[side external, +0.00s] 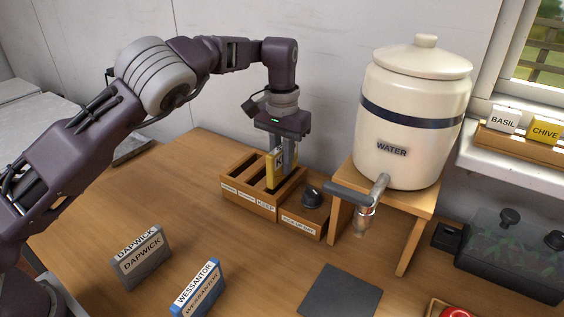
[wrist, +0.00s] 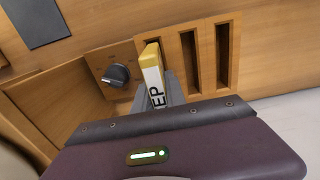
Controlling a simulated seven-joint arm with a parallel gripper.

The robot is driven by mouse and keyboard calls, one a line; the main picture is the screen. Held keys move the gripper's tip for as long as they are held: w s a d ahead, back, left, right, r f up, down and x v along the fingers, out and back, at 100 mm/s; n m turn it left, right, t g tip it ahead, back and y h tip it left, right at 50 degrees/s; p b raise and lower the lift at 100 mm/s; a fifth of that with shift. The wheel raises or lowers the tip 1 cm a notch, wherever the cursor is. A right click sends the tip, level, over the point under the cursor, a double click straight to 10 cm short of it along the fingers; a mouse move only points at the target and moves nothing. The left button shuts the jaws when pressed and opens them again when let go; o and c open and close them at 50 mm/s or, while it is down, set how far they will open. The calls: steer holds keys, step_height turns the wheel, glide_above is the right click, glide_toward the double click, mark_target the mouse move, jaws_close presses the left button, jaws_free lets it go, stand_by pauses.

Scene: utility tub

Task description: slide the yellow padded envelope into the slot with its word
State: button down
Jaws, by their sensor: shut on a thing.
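My gripper (side external: 284,156) is shut on the yellow padded envelope (side external: 273,172) and holds it upright. A white label on the envelope (wrist: 152,80) shows the letters "EP" in the wrist view; the rest is hidden. The envelope is at the end slot of the wooden rack (side external: 237,198), beside the dial box. The rack's front label at that end reads KEEP. Its lower edge is at the slot's mouth; I cannot tell how deep it sits. In the wrist view the other two slots (wrist: 206,55) look empty.
A wooden box with a black dial (side external: 311,196) adjoins the rack. A water crock (side external: 413,115) with a tap stands on a wooden stand to the right. DAPWICK (side external: 141,262) and WESSANTOR (side external: 197,290) blocks and a dark mat (side external: 341,291) lie toward the front.

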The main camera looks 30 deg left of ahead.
steer(key=shift+f, duration=1.3)
stand_by(0.4)
steer(key=shift+r, duration=1.6)
steer(key=shift+f, duration=1.55)
steer(key=c, duration=1.3)
jaws_free()
step_height(320, 180, up, 7)
steer(key=shift+r, duration=0.1)
